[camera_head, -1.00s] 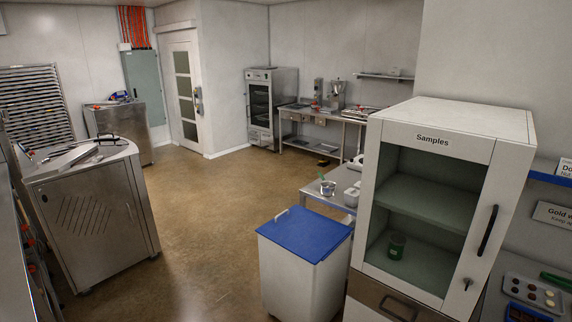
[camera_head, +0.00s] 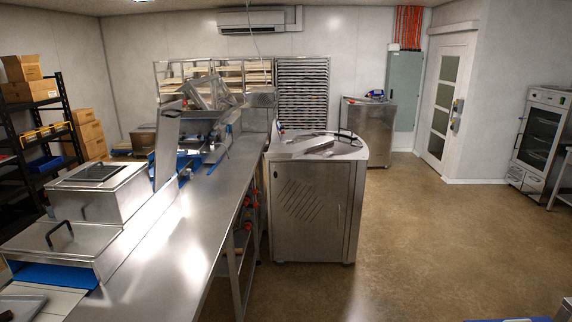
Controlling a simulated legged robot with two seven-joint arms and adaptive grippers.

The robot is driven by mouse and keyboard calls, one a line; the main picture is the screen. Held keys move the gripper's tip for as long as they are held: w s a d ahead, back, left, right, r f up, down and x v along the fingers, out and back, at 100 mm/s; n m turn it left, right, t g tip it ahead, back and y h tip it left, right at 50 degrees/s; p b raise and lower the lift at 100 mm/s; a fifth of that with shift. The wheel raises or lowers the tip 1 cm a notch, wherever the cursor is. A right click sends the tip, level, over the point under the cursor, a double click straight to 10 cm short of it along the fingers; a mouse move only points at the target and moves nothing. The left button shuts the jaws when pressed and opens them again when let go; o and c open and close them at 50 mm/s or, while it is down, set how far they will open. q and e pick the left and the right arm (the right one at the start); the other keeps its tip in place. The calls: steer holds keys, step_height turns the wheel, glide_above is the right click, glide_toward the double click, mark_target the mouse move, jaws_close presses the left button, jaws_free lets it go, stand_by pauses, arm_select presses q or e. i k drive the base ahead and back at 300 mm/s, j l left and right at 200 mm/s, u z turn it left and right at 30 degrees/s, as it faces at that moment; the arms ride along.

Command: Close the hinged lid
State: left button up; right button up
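Neither of my grippers is in view. I cannot tell for certain which part is the hinged lid. An upright metal panel (camera_head: 166,146) stands raised beside a steel box (camera_head: 96,192) at the left of the long counter; it may be an open lid. In front of that box, a lower steel unit has a flat cover (camera_head: 65,243) with a black handle, and the cover lies down. A rounded steel cabinet (camera_head: 308,210) stands at the middle, with a flat metal piece (camera_head: 302,147) and dark handles on its top.
A long steel counter (camera_head: 185,235) runs away from me at the left. A black shelf rack (camera_head: 60,130) with cartons stands at the far left. Brown floor (camera_head: 430,230) is free at the right. A blue edge (camera_head: 508,320) shows at the bottom right.

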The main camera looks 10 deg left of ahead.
mark_target(169, 116)
steer(key=i+u, duration=0.6)
steer(key=u, duration=0.2)
steer(key=i+u, duration=0.4)
steer(key=i+l, duration=0.2)
steer(key=l, duration=0.15)
steer(key=i+l, duration=0.15)
steer(key=l, duration=0.2)
steer(key=i+l, duration=0.2)
steer(key=l, duration=0.2)
steer(key=i+l, duration=0.15)
steer(key=l, duration=0.2)
steer(key=i+l, duration=0.2)
steer(key=l, duration=0.15)
